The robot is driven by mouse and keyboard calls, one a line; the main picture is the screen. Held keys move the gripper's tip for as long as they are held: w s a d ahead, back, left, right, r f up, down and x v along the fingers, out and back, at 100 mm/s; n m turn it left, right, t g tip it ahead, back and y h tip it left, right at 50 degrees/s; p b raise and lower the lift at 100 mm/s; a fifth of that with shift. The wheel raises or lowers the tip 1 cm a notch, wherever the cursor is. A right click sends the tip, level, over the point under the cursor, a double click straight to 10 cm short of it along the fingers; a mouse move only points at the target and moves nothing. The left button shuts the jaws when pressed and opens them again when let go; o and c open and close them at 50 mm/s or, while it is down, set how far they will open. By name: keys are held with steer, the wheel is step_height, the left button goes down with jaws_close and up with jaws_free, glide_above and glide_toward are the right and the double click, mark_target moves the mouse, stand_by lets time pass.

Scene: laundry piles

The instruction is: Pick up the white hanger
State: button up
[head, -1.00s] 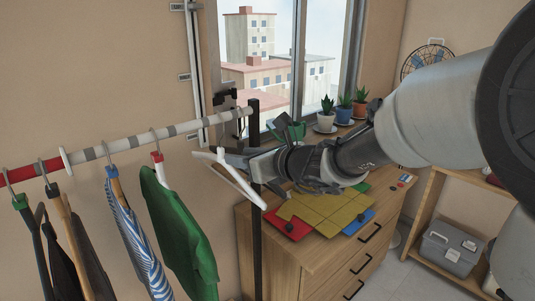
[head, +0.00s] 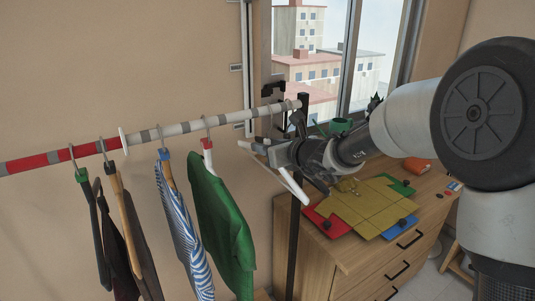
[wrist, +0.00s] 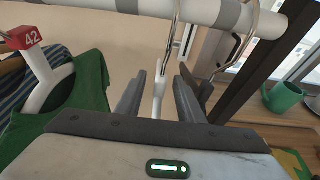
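The white hanger (head: 291,184) is bare and sits at the right end of the clothes rail, with one arm sloping down to the right. In the wrist view its white neck (wrist: 158,95) stands between my fingers, with a metal hook rising to the rail. My gripper (head: 268,150) is at the hanger's upper part. In the wrist view my gripper (wrist: 160,88) is open, one finger on each side of the neck, with small gaps visible. Part of the hanger is hidden behind my gripper.
The striped rail (head: 180,128) carries several garments to the left, the nearest a green shirt (head: 218,215) on a hanger tagged 42. Another metal hook (wrist: 243,45) is right of my fingers. A dark post (head: 293,235) and a wooden dresser (head: 345,270) stand close by. A green mug (wrist: 283,98) sits behind.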

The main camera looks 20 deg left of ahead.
jaws_close()
stand_by(1.4)
